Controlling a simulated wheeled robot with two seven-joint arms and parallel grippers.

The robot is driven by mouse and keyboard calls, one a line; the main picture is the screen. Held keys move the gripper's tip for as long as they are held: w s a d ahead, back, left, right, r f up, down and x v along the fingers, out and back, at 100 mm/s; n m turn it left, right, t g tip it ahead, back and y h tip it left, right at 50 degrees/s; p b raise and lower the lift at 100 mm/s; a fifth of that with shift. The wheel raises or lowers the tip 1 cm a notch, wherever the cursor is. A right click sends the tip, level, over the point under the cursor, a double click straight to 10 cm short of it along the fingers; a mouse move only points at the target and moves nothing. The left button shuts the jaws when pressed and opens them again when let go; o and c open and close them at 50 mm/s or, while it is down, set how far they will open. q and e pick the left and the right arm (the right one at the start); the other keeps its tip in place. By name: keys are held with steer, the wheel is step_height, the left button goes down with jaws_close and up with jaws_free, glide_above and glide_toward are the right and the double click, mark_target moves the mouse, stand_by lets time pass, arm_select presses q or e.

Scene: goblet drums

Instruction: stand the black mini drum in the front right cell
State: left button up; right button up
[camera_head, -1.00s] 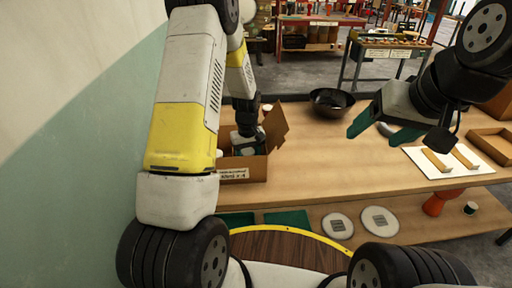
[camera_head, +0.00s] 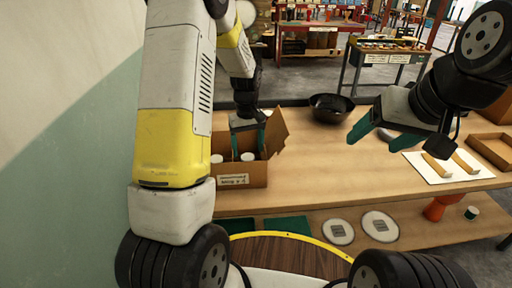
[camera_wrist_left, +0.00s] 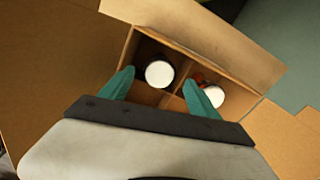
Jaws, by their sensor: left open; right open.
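The open cardboard box (camera_head: 256,176) stands at the left of the table and is divided into cells. The black mini drum (camera_head: 247,157) stands upright in the front right cell; its white top and dark side show in the left wrist view (camera_wrist_left: 158,74). A red drum with a white top (camera_wrist_left: 214,96) is in the neighbouring front left cell, its top also showing in the head view (camera_head: 217,158). My left gripper (camera_head: 249,141) is open above the box, its teal fingers apart and clear of the black drum. My right gripper (camera_head: 378,131) is open and empty over the table.
The box's raised flap (camera_head: 277,131) stands beside my left gripper. A black bowl (camera_head: 331,107) is behind. A white sheet (camera_head: 448,168) with wooden pieces and a wooden tray (camera_head: 492,147) lie at right. A red drum (camera_head: 437,207) is on the lower shelf. The table's middle is clear.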

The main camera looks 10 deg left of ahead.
arm_select(q)
step_height(320, 180, up, 3)
steer(key=shift+r, duration=0.15)
steer(key=s+r+m+t+h, duration=0.1)
steer(key=s+r+m+t, duration=0.1)
steer(key=s+r, duration=0.5)
steer(key=s+r+m+t+h, duration=0.1)
steer(key=s+r, duration=0.3)
steer(key=r, duration=0.5)
steer(key=s+d+r+m+t, duration=0.1)
steer(key=s+r, duration=0.1)
steer(key=s, duration=0.4)
steer(key=s+d+r+m+t, duration=0.1)
steer(key=s+r+m+t, duration=0.1)
steer(key=s, duration=0.5)
steer(key=shift+r, duration=0.3)
